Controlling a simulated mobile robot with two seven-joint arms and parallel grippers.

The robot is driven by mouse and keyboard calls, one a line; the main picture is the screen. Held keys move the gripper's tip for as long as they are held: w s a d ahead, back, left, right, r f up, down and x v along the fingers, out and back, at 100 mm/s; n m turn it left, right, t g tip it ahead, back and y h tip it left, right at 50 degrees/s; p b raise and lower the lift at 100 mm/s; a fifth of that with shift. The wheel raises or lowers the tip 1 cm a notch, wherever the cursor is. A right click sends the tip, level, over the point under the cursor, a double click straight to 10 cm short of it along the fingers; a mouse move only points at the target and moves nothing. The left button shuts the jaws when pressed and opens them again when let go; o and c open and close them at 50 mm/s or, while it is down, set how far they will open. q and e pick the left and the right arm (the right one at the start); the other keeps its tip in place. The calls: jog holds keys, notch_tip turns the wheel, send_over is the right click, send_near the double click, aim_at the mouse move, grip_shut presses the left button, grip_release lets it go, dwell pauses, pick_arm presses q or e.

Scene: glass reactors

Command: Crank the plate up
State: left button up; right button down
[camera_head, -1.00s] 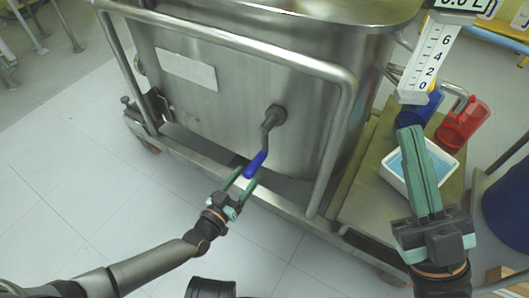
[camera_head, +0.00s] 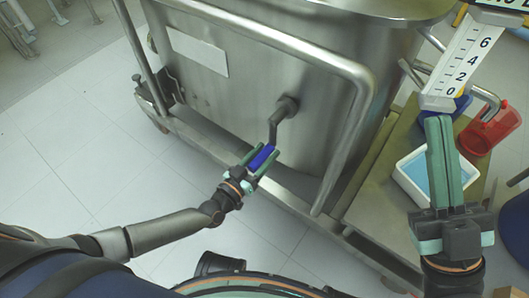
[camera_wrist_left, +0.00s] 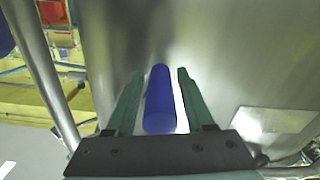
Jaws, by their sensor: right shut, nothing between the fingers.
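The metal crank (camera_head: 276,122) comes out of the steel vessel's front wall and hangs downward. Its blue handle (camera_head: 262,158) lies between the fingers of my left gripper (camera_head: 264,159). In the left wrist view, the blue handle (camera_wrist_left: 159,100) stands between the two green fingers of my left gripper (camera_wrist_left: 156,98), with a gap on each side, so the gripper is open around it. My right gripper (camera_head: 438,122) is shut and empty, its green fingers pointing up at the right. I cannot tell which part is the plate.
A steel tube frame (camera_head: 335,150) runs around the vessel (camera_head: 335,90) near the crank. A white scale with numbers (camera_head: 466,58) stands above my right gripper. A white tray with blue inside (camera_head: 466,172) and a red jug (camera_head: 490,128) are at the right.

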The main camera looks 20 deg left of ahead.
pick_arm(q)
grip_shut()
dwell(1.1)
